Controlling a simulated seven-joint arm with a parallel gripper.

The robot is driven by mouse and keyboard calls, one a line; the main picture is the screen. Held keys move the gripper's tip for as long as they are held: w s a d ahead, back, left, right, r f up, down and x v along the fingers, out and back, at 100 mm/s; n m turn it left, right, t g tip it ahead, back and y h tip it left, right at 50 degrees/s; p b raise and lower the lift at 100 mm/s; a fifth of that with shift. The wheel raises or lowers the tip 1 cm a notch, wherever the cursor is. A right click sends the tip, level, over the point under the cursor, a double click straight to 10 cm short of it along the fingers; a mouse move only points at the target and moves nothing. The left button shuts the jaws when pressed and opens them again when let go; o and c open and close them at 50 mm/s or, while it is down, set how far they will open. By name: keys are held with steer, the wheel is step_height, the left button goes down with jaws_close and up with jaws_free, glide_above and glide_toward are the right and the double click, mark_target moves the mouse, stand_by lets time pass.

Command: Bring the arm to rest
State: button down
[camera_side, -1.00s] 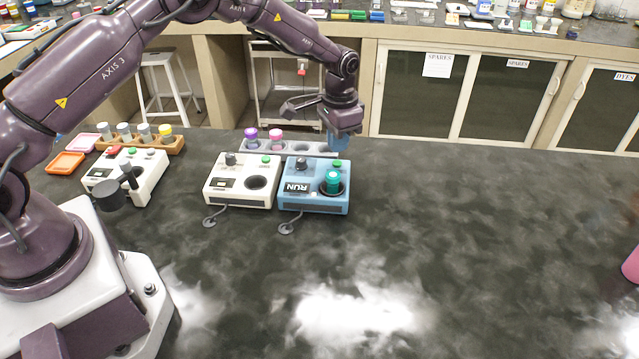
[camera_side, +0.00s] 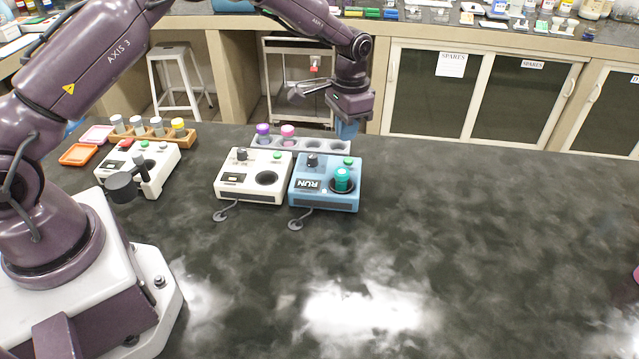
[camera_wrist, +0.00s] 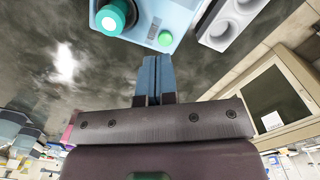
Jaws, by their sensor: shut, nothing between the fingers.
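My gripper (camera_side: 347,128) hangs above the back of the bench, behind the blue device and by the right end of the grey rack. Its blue fingers point down and are shut with nothing between them. In the wrist view the shut fingers (camera_wrist: 157,78) show at the middle, apart from the blue device (camera_wrist: 172,12). The blue device (camera_side: 325,199) is marked RUN and has a teal-capped vial (camera_side: 342,179) in its round well. The teal cap also shows in the wrist view (camera_wrist: 112,16).
A grey rack (camera_side: 342,146) holds a purple-capped and a pink-capped vial. A white device (camera_side: 247,190) stands left of the blue one. Another white device (camera_side: 150,172), a wooden rack (camera_side: 182,140) and two small trays (camera_side: 77,155) are at left. The bench's right side is mostly clear.

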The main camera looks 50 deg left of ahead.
steer(key=s+d+r+n+t, duration=0.1)
steer(key=s+r+t, duration=0.2)
steer(key=s+r, duration=0.8)
steer(key=s+r+n+t, duration=0.1)
steer(key=s+r+t, duration=0.2)
steer(key=s+r, duration=0.9)
steer(key=s, duration=0.8)
steer(key=shift+s+d+r, duration=0.25)
steer(key=shift+s+d, duration=0.1)
steer(key=shift+s, duration=0.05)
stand_by(4.5)
